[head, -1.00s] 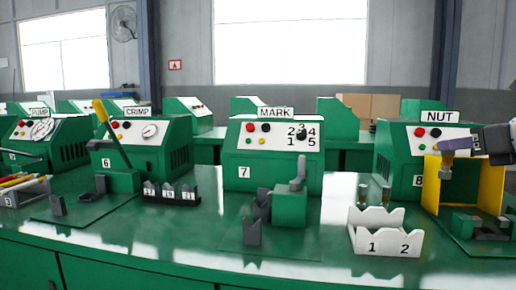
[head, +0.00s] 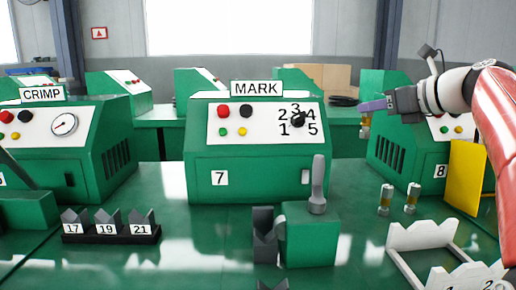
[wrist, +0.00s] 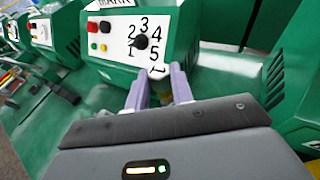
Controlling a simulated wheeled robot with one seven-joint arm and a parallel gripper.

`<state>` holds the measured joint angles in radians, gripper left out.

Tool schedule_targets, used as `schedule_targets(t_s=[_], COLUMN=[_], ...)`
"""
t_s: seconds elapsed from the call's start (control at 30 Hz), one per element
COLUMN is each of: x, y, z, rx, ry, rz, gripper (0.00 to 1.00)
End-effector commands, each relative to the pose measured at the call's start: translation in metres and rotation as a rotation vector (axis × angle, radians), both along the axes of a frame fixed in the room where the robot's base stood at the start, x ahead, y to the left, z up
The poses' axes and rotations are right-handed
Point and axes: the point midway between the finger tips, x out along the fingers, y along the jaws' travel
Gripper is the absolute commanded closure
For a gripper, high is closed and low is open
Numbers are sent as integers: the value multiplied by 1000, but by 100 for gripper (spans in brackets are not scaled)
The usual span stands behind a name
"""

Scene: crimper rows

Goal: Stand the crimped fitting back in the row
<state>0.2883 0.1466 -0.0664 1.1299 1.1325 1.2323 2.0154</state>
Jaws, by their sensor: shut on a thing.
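My gripper (head: 368,104), with purple fingers, is raised at the right in the head view. It is shut on a small brass-coloured fitting (head: 366,124), which hangs below the fingers, clear of the bench. In the wrist view the fitting (wrist: 163,88) shows only partly between the two fingers. Two similar fittings, a left one (head: 386,199) and a right one (head: 412,197), stand upright side by side on the green bench below my gripper. Whether the held fitting is crimped is too small to tell.
A white notched rack (head: 424,236) lies at the lower right, partly cut off. A yellow panel (head: 465,185) stands beside machine 8. The MARK machine (head: 256,165) has a grey-levered green block (head: 312,240) before it. A dark rack (head: 110,232) is at left.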

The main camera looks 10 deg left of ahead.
Motion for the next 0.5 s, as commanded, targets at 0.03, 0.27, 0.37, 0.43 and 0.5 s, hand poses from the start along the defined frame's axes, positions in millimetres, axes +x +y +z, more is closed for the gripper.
schedule_targets(t_s=[0.03,0.27,0.37,0.43,0.5], x=[0,0,-1,-1,-1], y=[0,0,0,0,0], z=[1,-19,-44,-64,-85], rx=[0,3,4,3,3], ry=[-2,3,5,7,4], rz=[-1,0,-1,-2,-1], gripper=[100,100,100,100,100])
